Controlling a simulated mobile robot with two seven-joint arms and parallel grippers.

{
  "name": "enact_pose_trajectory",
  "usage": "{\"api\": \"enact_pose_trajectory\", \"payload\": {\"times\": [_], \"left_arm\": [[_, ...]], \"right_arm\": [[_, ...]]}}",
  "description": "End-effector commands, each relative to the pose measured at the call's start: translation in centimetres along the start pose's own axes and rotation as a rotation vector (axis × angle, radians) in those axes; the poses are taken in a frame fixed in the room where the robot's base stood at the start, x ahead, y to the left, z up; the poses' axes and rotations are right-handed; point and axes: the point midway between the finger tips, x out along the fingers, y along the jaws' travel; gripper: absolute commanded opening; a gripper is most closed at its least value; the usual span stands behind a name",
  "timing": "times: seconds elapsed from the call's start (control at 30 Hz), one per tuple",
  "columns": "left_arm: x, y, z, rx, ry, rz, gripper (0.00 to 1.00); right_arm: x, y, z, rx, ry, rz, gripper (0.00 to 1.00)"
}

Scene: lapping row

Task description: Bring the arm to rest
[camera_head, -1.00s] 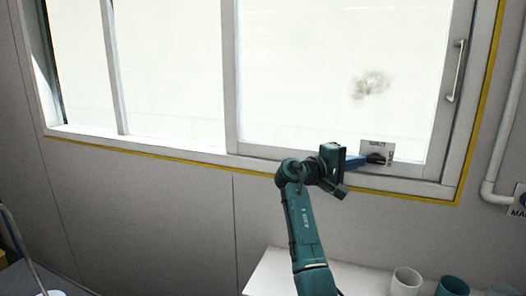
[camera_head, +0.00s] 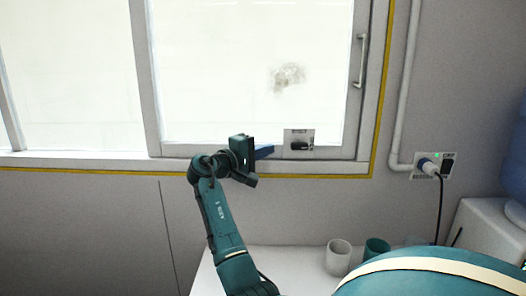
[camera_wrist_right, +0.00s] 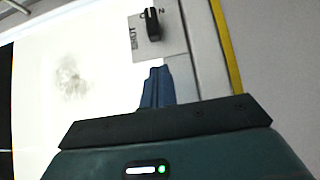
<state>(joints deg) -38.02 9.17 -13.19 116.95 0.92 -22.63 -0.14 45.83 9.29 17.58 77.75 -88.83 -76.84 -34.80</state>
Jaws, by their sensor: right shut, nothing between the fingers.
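My right gripper (camera_head: 265,152) is shut and empty, its blue fingers pressed together. It hangs in front of the window's lower frame, just left of a small label plate (camera_head: 287,133) with a black knob (camera_head: 300,145). A gap shows between fingertips and knob in the head view. In the wrist view the shut fingers (camera_wrist_right: 157,88) point toward the plate (camera_wrist_right: 172,38) and black knob (camera_wrist_right: 152,24), with a little space between. The plate's lettering is only partly legible. My left gripper is not in view.
The window (camera_head: 230,60) has a grey smudge (camera_head: 288,77) and a handle (camera_head: 358,62) on its right side. A white surface below carries a white cup (camera_head: 339,258) and a teal cup (camera_head: 376,250). A plug sits in a wall socket (camera_head: 447,164); a pipe (camera_head: 401,90) runs beside the window.

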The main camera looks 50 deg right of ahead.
Motion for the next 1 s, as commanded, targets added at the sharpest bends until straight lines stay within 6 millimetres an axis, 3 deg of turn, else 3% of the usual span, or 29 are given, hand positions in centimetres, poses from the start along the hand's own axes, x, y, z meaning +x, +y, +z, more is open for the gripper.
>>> {"api": "enact_pose_trajectory", "payload": {"times": [0.03, 0.1, 0.4, 0.83, 0.93, 1.0], "left_arm": [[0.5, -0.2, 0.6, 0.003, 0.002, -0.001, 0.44], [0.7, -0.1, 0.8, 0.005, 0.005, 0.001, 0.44], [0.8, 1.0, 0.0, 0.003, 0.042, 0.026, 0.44], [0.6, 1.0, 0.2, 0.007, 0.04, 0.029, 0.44], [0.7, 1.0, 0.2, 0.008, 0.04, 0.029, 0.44], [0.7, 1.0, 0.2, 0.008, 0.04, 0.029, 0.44]], "right_arm": [[-1.9, -0.5, -0.2, 0.004, 0.01, -0.001, 0.0], [-3.7, -0.5, -0.2, 0.003, 0.01, -0.001, 0.0], [-8.8, -0.2, -0.1, 0.002, 0.007, -0.001, 0.0], [-9.8, -0.4, -0.1, 0.002, 0.011, -0.005, 0.0], [-9.8, -2.7, 0.2, 0.014, 0.044, -0.036, 0.0], [-10.1, -5.7, 0.6, 0.034, 0.093, -0.085, 0.0]]}}
